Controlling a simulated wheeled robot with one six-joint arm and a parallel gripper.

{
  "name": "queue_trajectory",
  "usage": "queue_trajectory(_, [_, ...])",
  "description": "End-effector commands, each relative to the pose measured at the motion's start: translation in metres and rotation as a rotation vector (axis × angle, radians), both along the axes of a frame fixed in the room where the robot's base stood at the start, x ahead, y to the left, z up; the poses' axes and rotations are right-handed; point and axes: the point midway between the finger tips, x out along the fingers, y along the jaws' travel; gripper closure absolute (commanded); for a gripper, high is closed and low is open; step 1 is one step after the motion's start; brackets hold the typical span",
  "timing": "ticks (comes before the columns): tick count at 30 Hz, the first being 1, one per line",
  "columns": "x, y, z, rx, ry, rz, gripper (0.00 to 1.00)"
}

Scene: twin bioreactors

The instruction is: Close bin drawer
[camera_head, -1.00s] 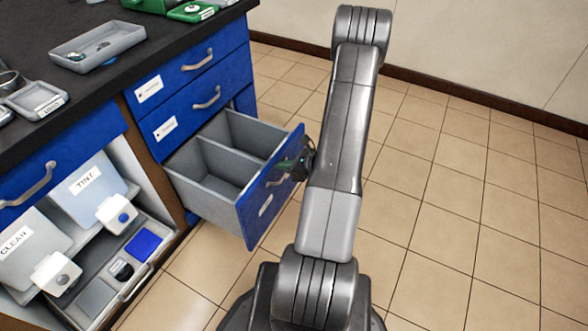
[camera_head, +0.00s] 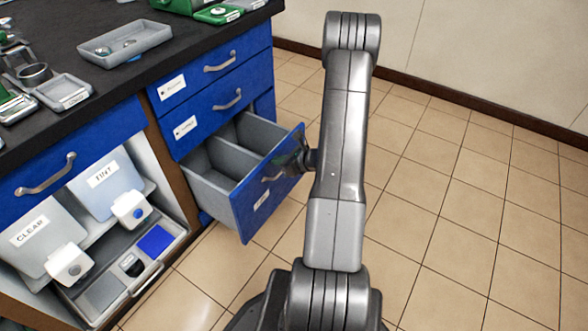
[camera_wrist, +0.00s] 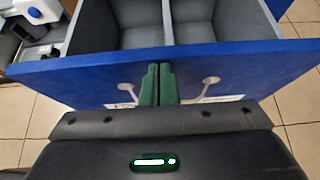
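The open bin drawer has a blue front (camera_head: 243,212) and grey inside walls with a divider. It is the lowest drawer of the right-hand stack and sticks out part way over the floor. In the wrist view its blue front (camera_wrist: 70,77) spans the picture, with the grey compartments behind it. My gripper (camera_head: 297,160) is at the drawer front near its handle. In the wrist view the green fingers of my gripper (camera_wrist: 158,70) are together, at the front between the two visible ends of the handle (camera_wrist: 210,84). I see nothing between them. My arm hides part of the area.
Two closed blue drawers (camera_head: 213,77) are above the open one. At left, an open bay holds bottles labelled CLEAR (camera_head: 35,238) and TINT (camera_head: 103,183). A grey tray (camera_head: 125,42) lies on the black countertop (camera_head: 60,52). The tiled floor (camera_head: 470,220) at right is clear.

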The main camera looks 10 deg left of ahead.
Motion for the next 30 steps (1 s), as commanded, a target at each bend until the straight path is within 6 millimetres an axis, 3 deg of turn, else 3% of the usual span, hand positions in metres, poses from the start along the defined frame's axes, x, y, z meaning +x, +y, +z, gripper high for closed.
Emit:
queue_trajectory(3, [0.011,0.035,-0.001,0.002,-0.004,0.007,1.00])
queue_trajectory(18, [0.058,0.163,0.001,0.002,-0.005,0.006,1.00])
queue_trajectory(24, [0.071,0.200,0.001,0.002,-0.003,0.005,1.00])
queue_trajectory(30, [0.080,0.223,0.001,0.002,-0.001,0.002,1.00])
